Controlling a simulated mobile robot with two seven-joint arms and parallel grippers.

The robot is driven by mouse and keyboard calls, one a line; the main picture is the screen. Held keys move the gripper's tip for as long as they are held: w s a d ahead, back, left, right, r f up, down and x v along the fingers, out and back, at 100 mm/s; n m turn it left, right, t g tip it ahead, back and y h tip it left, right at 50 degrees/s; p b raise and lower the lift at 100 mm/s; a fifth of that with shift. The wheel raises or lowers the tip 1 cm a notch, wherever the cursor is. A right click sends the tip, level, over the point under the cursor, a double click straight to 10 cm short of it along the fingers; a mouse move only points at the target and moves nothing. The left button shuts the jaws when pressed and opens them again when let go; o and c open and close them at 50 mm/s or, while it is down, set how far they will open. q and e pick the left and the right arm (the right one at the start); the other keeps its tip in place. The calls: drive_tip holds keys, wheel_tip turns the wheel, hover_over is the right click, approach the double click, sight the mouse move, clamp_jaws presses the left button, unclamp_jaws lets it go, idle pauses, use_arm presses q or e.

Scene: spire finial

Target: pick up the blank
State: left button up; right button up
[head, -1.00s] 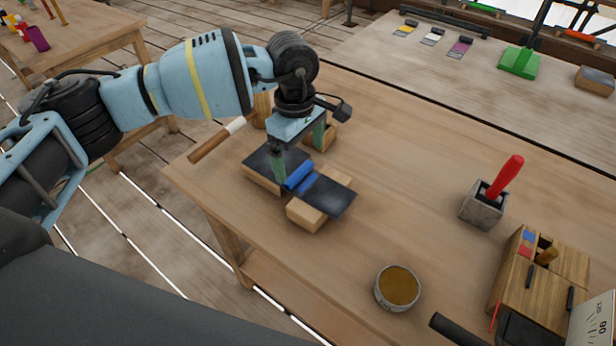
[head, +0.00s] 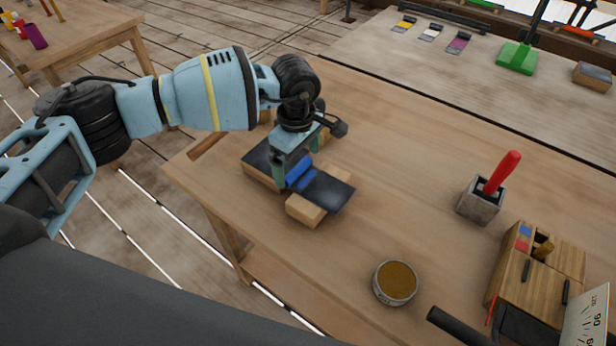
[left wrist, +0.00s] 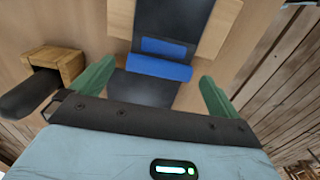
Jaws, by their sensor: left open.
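A dark flat piece (head: 334,193) lies across pale wooden blocks (head: 306,210) on the workbench. A blue bar (head: 301,175) crosses its middle, and in the left wrist view a flat blue patch (left wrist: 164,47) shows beside the bar (left wrist: 158,66). I cannot tell which of these parts is the blank. My left gripper (head: 297,164) is open, low over the middle of the piece. In the left wrist view its green fingers (left wrist: 157,75) stand on either side of the blue bar's ends, with gaps. My right gripper is not in view.
A brown handle (head: 207,145) lies behind my left arm. A round tin (head: 396,283), a grey holder (head: 482,202) with a red-handled tool (head: 503,172) and a wooden organiser (head: 540,272) stand to the right. The bench (head: 400,170) between is clear.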

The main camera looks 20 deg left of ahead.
use_arm(q)
drive_tip(key=shift+f, duration=1)
drive_tip(key=c, duration=1.3)
drive_tip(key=shift+r, duration=0.1)
drive_tip(key=shift+w+r, duration=0.1)
drive_tip(key=shift+r, duration=0.4)
wheel_tip(320, 180, up, 2)
drive_tip(key=shift+r, duration=0.2)
drive_tip(key=s+d, duration=0.1)
drive_tip(key=s, duration=0.4)
drive_tip(key=s+d+r, duration=0.1)
drive_tip(key=s, duration=0.4)
drive_tip(key=s+d, duration=0.1)
drive_tip(key=s, duration=0.5)
drive_tip(key=shift+d+r, duration=0.1)
drive_tip(key=shift+r, duration=0.15)
